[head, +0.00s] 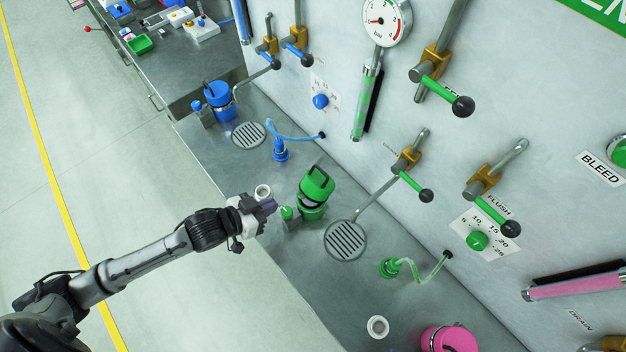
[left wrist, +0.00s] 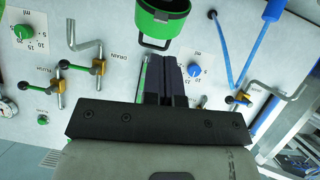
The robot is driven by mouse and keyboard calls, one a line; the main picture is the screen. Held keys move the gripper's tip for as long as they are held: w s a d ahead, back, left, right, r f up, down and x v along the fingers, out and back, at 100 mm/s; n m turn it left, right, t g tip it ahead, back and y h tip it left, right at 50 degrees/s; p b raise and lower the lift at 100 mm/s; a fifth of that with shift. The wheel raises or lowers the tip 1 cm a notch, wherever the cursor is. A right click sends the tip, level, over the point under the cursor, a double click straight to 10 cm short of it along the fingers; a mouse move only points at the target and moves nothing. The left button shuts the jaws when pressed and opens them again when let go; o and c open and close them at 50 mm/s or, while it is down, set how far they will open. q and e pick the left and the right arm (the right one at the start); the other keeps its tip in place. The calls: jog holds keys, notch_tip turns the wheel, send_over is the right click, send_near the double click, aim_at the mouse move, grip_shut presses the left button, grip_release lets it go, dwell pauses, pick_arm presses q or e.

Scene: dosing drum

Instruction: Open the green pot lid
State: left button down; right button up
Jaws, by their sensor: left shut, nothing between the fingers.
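The green pot (head: 310,210) stands on the grey bench beside a round drain grate. Its green lid (head: 316,184) appears tilted up, with a dark and pale gap between lid and pot body. In the left wrist view a green round part with a black loop handle (left wrist: 154,43) shows at the top edge, cut off by the frame. My left gripper (head: 268,207) is left of the pot, apart from it, close to a small green-capped piece (head: 287,212). Its dark fingers are shut and empty, and also show in the left wrist view (left wrist: 173,67). My right gripper is not in view.
A white cup (head: 263,191) stands just behind my left gripper. The drain grate (head: 345,240) is right of the pot. A blue pot (head: 218,94) stands farther back, a pink one (head: 449,339) at the front. Levers with black knobs (head: 426,195) stick out from the wall panel.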

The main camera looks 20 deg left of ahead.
aim_at(314, 183)
pick_arm(q)
jog(key=w+d+m, duration=0.2)
jog(key=w+m, duration=0.1)
jog(key=m, duration=0.3)
jog(key=w+d+m+t+p, duration=0.1)
jog(key=w+d+m, duration=0.1)
jog(key=w+m, duration=0.2)
jog(key=w+d+m+t, duration=0.1)
jog(key=w+d+m, duration=0.1)
jog(key=m, duration=0.6)
jog(key=shift+w+r, duration=0.3)
jog(key=shift+w, duration=0.4)
jog(key=shift+x, duration=0.95)
jog(key=shift+w+r, duration=0.1)
jog(key=shift+r, duration=0.1)
jog(key=shift+p, duration=0.35)
